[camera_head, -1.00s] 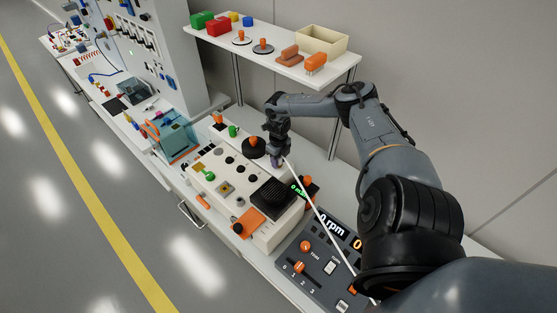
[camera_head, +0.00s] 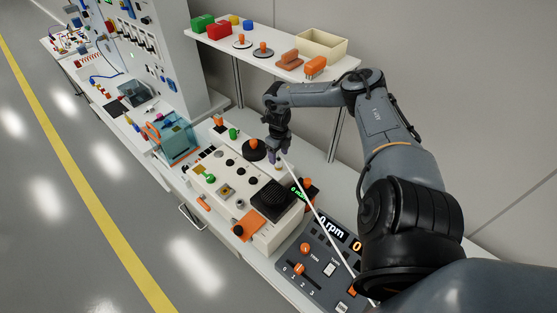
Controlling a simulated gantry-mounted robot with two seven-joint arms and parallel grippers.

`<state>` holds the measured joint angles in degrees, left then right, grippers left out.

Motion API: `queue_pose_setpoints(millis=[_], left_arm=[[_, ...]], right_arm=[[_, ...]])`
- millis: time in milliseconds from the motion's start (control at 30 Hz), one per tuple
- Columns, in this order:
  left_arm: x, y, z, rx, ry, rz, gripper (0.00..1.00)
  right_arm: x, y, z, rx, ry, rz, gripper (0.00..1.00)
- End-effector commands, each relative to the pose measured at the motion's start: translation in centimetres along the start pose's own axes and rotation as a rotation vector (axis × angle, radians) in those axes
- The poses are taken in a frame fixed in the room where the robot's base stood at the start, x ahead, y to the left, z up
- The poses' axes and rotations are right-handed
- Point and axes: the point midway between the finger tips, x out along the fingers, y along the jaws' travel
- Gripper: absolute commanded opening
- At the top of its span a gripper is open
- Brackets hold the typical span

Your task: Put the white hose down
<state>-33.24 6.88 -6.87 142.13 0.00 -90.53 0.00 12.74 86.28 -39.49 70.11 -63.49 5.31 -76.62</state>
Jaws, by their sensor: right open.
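The white hose (camera_head: 316,211) shows as a thin, nearly straight white line. It runs from just below my right gripper, across the dark rpm panel, to behind my right arm at the lower right. My right gripper (camera_head: 279,159) points down above the back edge of the beige control box, beside the black round knob. Its jaws are open. The hose's upper end is right at the fingertips; I cannot tell whether it touches them. The hose's lower end is hidden by my arm. My left gripper is not in view.
The beige control box (camera_head: 216,191) has several knobs and a black square pad (camera_head: 271,200). A dark rpm panel (camera_head: 320,262) lies to its front right. A white shelf (camera_head: 278,70) with blocks and a tan bin (camera_head: 321,43) is behind. The grey floor at left is clear.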

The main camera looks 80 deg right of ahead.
Motion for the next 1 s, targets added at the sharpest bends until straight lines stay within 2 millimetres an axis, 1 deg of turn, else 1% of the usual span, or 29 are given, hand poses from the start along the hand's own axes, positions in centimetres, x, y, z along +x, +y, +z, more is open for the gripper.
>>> queue_pose_setpoints(millis=[33, 200, 300, 400, 600, 1000], left_arm=[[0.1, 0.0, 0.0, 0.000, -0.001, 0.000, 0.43], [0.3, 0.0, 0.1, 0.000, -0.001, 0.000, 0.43], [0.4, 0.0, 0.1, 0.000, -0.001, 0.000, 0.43], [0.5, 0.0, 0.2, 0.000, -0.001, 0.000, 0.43], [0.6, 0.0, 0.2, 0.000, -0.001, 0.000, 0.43], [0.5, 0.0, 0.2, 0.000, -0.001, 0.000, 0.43]], right_arm=[[-1.1, -0.1, 0.0, -0.004, -0.001, -0.003, 0.63], [-4.2, -0.1, 0.0, -0.002, 0.000, -0.002, 0.63], [-5.7, 0.0, 0.0, -0.002, -0.001, -0.002, 0.63], [-6.7, 0.0, 0.0, -0.001, 0.000, -0.001, 0.63], [-7.8, 0.0, 0.0, 0.000, 0.001, 0.001, 0.63], [-7.9, 0.0, 0.0, 0.000, 0.001, 0.001, 0.63]])
